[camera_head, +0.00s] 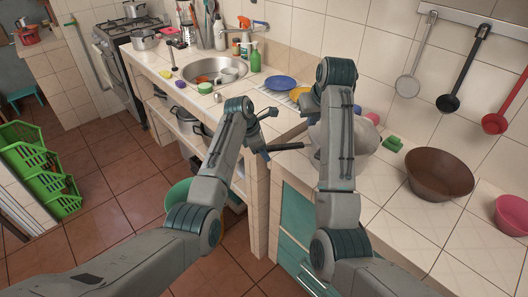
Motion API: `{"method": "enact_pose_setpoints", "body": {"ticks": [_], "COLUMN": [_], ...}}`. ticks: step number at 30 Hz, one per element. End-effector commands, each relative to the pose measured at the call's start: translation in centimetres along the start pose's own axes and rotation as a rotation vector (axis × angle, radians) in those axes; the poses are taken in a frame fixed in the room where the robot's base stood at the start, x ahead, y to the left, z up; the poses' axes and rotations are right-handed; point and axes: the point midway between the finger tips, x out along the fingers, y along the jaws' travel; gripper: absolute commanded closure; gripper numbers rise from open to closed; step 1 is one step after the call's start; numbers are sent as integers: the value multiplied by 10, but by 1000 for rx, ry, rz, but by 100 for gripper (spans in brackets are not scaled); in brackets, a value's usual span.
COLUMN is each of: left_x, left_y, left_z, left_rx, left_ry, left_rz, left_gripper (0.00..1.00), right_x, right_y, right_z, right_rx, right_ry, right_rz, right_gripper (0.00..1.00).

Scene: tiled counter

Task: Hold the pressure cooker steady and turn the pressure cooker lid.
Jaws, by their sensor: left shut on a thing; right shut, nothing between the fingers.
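The grey pressure cooker (358,143) stands on the tiled counter, largely hidden behind my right arm. A long black handle (288,147) sticks out from it to the left, past the counter's edge. My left gripper (264,150) is at the outer end of this handle and is shut on it; its fingers are small and partly hidden. My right arm reaches over the cooker, and its gripper is hidden behind the arm. I cannot make out the lid's outline or how it sits.
A brown bowl (440,175), a pink bowl (511,216) and a green sponge (393,144) lie right of the cooker. Behind are a blue plate (281,83) and a sink (215,72). Ladles hang on the wall.

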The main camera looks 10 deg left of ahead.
Motion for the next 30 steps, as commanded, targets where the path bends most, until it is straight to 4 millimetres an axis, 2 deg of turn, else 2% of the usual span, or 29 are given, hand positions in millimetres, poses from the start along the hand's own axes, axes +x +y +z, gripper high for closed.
{"method": "enact_pose_setpoints", "body": {"ticks": [1,4,5,13,16,20,30], "left_x": [-1,0,0,-1,-7,-28,-97], "left_y": [0,0,0,0,1,1,1], "left_z": [0,0,0,0,0,0,0], "left_rx": [0,0,0,0,0,1,1], "left_ry": [0,0,0,0,0,-1,0], "left_rz": [1,1,1,1,2,5,4], "left_gripper": [73,53,51,51,51,51,51], "right_x": [0,0,0,0,0,0,0], "right_y": [0,0,0,0,0,0,0], "right_z": [0,0,0,0,0,0,0], "right_rx": [0,0,0,0,0,0,0], "right_ry": [0,0,0,0,0,0,0], "right_rz": [0,0,0,0,0,0,0], "right_gripper": [100,100,100,100,100,100,100]}}
